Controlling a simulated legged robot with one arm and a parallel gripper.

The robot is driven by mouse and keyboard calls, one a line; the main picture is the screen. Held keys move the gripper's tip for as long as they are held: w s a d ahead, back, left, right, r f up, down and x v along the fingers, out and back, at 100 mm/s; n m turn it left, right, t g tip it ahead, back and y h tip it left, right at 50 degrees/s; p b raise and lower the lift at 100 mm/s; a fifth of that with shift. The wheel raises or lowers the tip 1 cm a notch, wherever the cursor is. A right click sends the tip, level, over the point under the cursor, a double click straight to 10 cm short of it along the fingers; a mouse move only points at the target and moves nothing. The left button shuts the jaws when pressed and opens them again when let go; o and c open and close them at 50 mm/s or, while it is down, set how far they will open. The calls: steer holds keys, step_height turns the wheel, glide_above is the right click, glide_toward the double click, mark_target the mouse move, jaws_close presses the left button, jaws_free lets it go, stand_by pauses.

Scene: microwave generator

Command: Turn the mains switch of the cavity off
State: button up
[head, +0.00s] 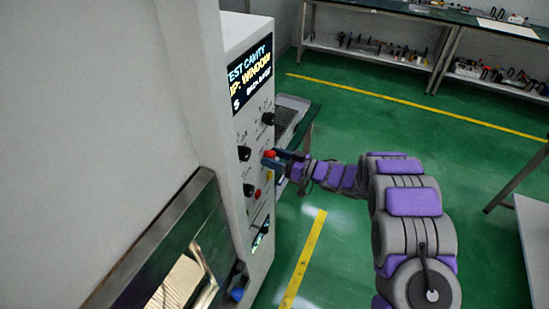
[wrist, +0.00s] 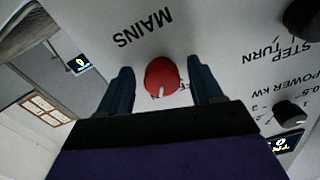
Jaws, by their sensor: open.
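The mains switch is a round red knob (wrist: 161,74) with a white pointer mark on its lower edge in the wrist view. The word MAINS is printed on the pale panel (wrist: 225,25) above it. Lettering below the knob is partly hidden. My gripper (wrist: 160,68) is open, with one dark finger on each side of the knob and a visible gap on both sides. In the head view, my gripper (head: 275,159) is at the cavity's front panel (head: 255,120), at the red knob (head: 270,153). Whether the fingers touch the panel is unclear.
Black knobs (head: 244,153) and a small red button (head: 257,193) are near on the same panel. A lit display (head: 250,75) is above. In the wrist view, a black knob (wrist: 290,112) is at right. Green floor is open right of my arm; benches stand behind.

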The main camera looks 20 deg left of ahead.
steer(key=shift+c, duration=0.3)
steer(key=c, duration=1)
steer(key=shift+n, duration=0.4)
steer(key=n+b, duration=0.3)
steer(key=n, duration=0.1)
steer(key=shift+f+n, duration=0.15)
steer(key=shift+n, duration=0.25)
steer(key=n+b, duration=0.3)
steer(key=n, duration=0.1)
steer(key=shift+n+b, duration=0.9)
steer(key=shift+n, duration=0.3)
